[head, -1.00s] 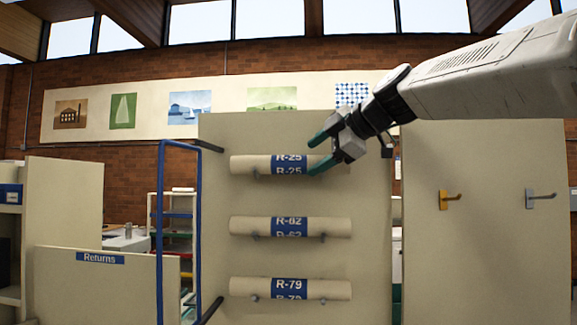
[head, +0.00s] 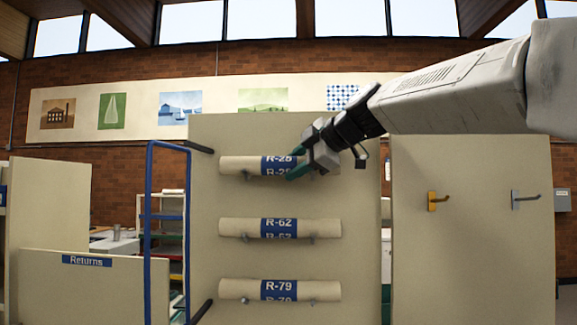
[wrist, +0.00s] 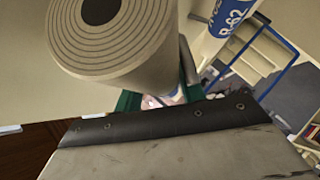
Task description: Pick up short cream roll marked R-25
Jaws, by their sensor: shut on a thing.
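The short cream roll marked R-25 (head: 240,165) lies level at the top of the cream panel, with a blue label around its middle. My gripper (head: 296,165) is at its right part, beside the label, with its green fingers shut on the roll. My gripper partly covers the label and the right half. In the wrist view the roll's spiral end (wrist: 100,12) fills the upper left, and green fingertips (wrist: 160,98) show below and beside it.
Below on the same panel (head: 360,230) hang roll R-62 (head: 235,228) and roll R-79 (head: 235,290) on pegs. A blue rail frame (head: 149,230) stands left of the panel. A second panel (head: 470,260) with two hooks stands at the right.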

